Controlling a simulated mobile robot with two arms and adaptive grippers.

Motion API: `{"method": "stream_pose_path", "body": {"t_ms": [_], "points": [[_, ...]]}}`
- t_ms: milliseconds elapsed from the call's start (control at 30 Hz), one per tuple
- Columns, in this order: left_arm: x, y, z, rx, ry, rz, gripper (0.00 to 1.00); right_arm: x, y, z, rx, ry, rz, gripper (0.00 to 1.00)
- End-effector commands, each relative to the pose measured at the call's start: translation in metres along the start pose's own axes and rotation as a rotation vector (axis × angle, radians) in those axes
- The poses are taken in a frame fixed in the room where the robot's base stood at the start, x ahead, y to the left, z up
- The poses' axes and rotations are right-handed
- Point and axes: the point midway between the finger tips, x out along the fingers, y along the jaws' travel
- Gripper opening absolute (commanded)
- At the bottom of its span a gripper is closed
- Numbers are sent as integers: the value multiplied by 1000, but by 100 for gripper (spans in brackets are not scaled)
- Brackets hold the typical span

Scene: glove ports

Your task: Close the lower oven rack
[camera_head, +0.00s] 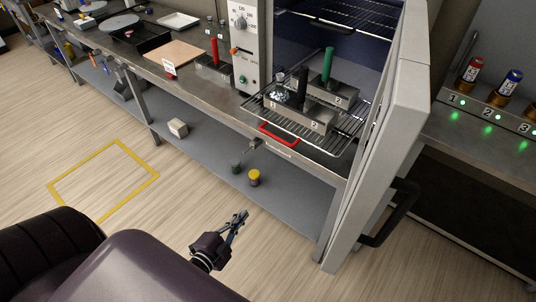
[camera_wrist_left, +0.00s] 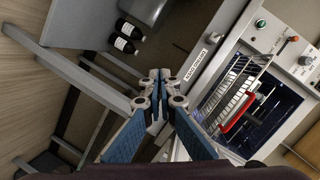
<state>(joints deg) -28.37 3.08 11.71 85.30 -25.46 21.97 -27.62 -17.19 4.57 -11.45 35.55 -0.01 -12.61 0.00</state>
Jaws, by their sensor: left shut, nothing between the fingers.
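The lower oven rack (camera_head: 345,148) is a wire shelf that sticks out of the open oven, with a red handle (camera_head: 278,134) on its front edge. Metal blocks (camera_head: 300,119) with upright dark and green handles rest on it. In the left wrist view a wire rack (camera_wrist_left: 232,92) and a red handle (camera_wrist_left: 240,112) show at the right, clear of the fingers. My left gripper (camera_head: 240,217) is shut and empty, apart from the rack, nearer to me and below the handle in the head view. The left wrist view shows its fingertips (camera_wrist_left: 160,78) together. My right gripper is not in view.
The oven door (camera_head: 385,130) stands open to the right of the rack, with a black handle (camera_head: 390,212). An upper rack (camera_head: 330,22) is inside the oven. A lower shelf (camera_head: 215,165) holds a yellow-capped jar (camera_head: 254,178). The floor in front is clear.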

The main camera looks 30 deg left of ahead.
Motion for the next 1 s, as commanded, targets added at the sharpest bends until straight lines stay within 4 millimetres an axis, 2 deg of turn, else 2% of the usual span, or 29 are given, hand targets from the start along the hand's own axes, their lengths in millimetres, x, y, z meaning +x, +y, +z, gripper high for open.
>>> {"method": "stream_pose_path", "body": {"t_ms": [33,100,200,300,433,567,1000], "points": [[0,-29,-11,96,59,-77,0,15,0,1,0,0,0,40],[-5,-71,-33,230,132,-171,0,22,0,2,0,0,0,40],[-18,-113,-60,391,207,-273,0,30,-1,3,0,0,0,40],[-29,-137,-79,499,254,-335,0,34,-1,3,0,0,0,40],[-33,-151,-92,558,278,-369,0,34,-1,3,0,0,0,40],[-23,-156,-98,562,281,-373,0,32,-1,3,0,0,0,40],[58,-180,-129,557,280,-372,0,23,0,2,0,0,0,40]]}}
